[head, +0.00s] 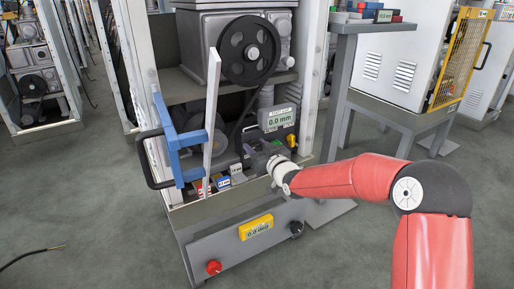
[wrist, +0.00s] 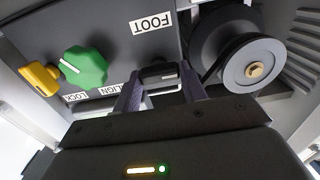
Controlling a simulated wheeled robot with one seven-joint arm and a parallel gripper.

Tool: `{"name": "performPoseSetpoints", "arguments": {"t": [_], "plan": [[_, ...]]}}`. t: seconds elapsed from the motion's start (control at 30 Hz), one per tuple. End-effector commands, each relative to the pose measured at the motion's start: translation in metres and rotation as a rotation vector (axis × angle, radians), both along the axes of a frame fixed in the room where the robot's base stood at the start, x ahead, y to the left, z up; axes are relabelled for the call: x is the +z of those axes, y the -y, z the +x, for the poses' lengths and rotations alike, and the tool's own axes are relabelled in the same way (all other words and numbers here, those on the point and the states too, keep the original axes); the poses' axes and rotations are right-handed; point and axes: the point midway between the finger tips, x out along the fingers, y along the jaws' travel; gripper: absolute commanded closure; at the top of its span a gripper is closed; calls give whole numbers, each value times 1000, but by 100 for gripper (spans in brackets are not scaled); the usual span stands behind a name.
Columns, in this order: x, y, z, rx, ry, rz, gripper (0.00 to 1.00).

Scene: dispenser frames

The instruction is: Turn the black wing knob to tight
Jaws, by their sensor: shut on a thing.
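A dark knob (wrist: 160,73) sits between my gripper's fingers in the wrist view, just below the white FOOT label; it looks like the black wing knob. My gripper (wrist: 162,80) has its purple-grey fingers closed on both sides of it. A pale edge shows on the knob, but I cannot read its setting. In the head view my white and red wrist hides most of the gripper and this knob, low inside the machine frame.
In the wrist view, a green knob (wrist: 85,67) and a yellow knob (wrist: 40,78) lie left, and a pulley (wrist: 255,70) right. In the head view, a blue bracket (head: 178,138) and upright white bar (head: 211,115) stand left. A grey display (head: 279,118) reads 0.0 mm.

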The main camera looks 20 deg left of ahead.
Motion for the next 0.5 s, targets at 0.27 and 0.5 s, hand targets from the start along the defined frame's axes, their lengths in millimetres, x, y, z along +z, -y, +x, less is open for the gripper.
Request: {"name": "performPoseSetpoints", "arguments": {"t": [0.27,0.5], "plan": [[0,0,0,0,-14,12,81],[-1,1,1,-1,-96,81,81]]}}
